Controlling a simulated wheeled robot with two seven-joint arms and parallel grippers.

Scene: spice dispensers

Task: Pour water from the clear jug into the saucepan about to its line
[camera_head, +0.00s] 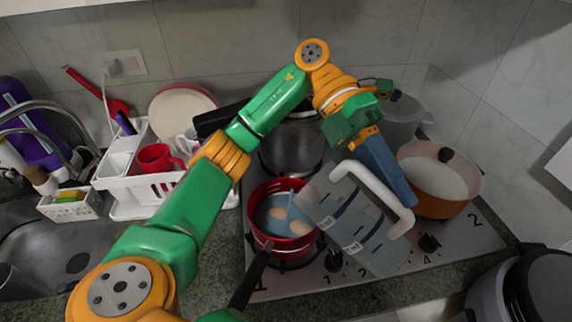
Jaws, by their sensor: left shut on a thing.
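The red saucepan (262,236) stands on the front left of the stove, its black handle pointing toward me. Bluish water and pale, egg-like rounded things show inside it. The clear jug (340,212), with white labels and a white handle, is tilted left above the stove, its mouth over the saucepan's right side. Bluish water shows in the jug, and a thin blue stream (289,208) appears to run into the saucepan. My left gripper (398,190) is shut on the jug's handle; the jug partly hides the fingertips. My right gripper is not in view.
A steel pot (285,150) stands behind the saucepan. An orange pot (437,205) with a lid is at the right. A white dish rack (130,190) with a red mug (158,158) stands left, beside the sink. A dark appliance (535,285) is at lower right.

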